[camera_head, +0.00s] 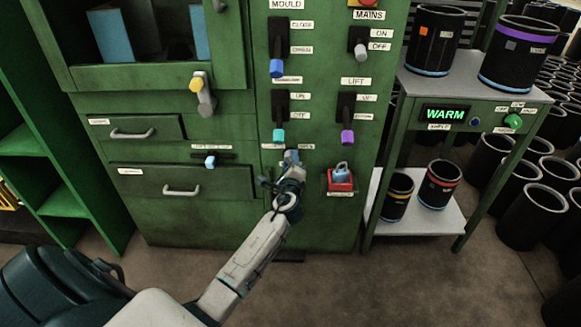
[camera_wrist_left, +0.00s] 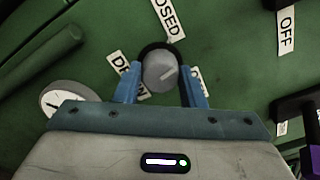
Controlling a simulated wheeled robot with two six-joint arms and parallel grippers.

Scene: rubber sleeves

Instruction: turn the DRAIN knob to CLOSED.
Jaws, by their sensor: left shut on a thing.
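In the head view the gripper mostly hides the knob. My right gripper is not in view.
Levers with teal (camera_head: 279,136) and purple (camera_head: 347,137) ends hang just above. A red box with a blue padlock (camera_head: 341,178) is close on the right. A dial gauge (camera_wrist_left: 68,98) shows beside the gripper. A shelf stand (camera_head: 425,75) with black sleeves stands farther right.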

